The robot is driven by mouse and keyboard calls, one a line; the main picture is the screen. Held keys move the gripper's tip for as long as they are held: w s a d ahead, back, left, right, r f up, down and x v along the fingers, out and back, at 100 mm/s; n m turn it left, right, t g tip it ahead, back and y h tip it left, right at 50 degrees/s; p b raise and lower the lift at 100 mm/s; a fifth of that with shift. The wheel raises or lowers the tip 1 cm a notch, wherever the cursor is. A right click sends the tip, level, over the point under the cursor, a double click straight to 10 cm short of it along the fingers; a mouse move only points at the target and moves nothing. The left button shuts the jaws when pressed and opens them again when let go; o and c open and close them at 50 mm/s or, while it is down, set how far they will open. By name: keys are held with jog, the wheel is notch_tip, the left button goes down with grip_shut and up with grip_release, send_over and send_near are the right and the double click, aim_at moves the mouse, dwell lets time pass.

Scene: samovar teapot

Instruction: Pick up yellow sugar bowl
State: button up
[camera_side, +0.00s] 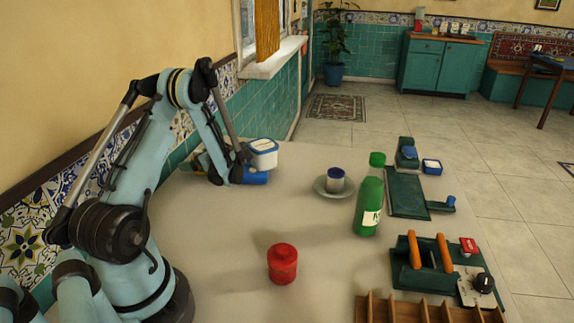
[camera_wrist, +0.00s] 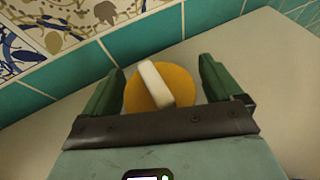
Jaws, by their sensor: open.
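The yellow sugar bowl (camera_wrist: 183,82) shows in the wrist view as a round orange-yellow top. A pale bar-like part lies across it. My gripper (camera_wrist: 160,74) is open, with one green finger on each side of the bowl. I cannot tell whether either finger touches it. In the side view my arm reaches down to the back left of the table, near the tiled wall. The bowl cannot be made out there, and my arm covers most of that spot.
The tiled wall (camera_wrist: 60,45) is close beyond the bowl. A red jar (camera_side: 282,264), a cup on a saucer (camera_side: 320,187) and a green bottle (camera_side: 369,205) stand farther right.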

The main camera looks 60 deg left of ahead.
jog(key=c, duration=1.2)
jog(key=shift+r, duration=0.15)
